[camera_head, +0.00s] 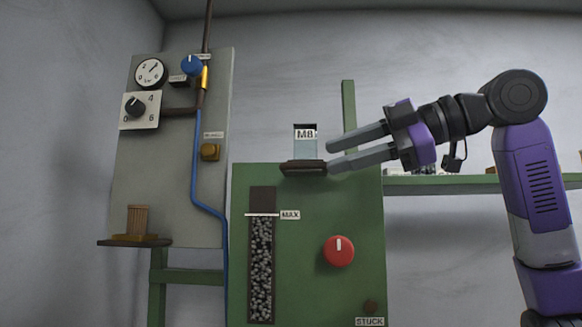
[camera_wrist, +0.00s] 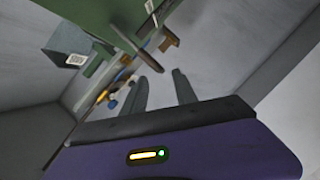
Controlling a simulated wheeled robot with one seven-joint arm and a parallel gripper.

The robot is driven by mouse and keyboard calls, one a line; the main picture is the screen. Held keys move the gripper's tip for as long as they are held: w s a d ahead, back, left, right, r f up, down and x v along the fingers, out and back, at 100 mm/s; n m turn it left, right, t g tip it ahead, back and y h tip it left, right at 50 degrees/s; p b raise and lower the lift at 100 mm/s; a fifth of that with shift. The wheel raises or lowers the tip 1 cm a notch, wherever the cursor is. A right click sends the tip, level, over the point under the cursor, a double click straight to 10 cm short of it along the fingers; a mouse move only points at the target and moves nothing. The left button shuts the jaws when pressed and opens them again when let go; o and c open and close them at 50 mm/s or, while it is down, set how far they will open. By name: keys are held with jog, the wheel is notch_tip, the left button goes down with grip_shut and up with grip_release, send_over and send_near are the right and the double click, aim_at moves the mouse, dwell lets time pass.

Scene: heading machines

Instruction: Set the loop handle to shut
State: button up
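No part is clearly readable as the loop handle. On the grey panel (camera_head: 170,205) at left in the head view, a blue knob (camera_head: 191,66) with a white mark sits beside a yellow piece (camera_head: 205,77) on a brown pipe; their labels are too small to read. My gripper (camera_head: 331,158) is open and empty, pointing left.
A green machine (camera_head: 300,200) carries a dark ledge (camera_head: 303,167), a red knob (camera_head: 338,251) and a bead-filled window (camera_head: 261,270).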

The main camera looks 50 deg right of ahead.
aim_at(317, 164)
jog(key=p+x, duration=0.1)
jog(key=x, duration=0.6)
grip_shut()
jog(key=shift+f, duration=0.15)
dwell(1.2)
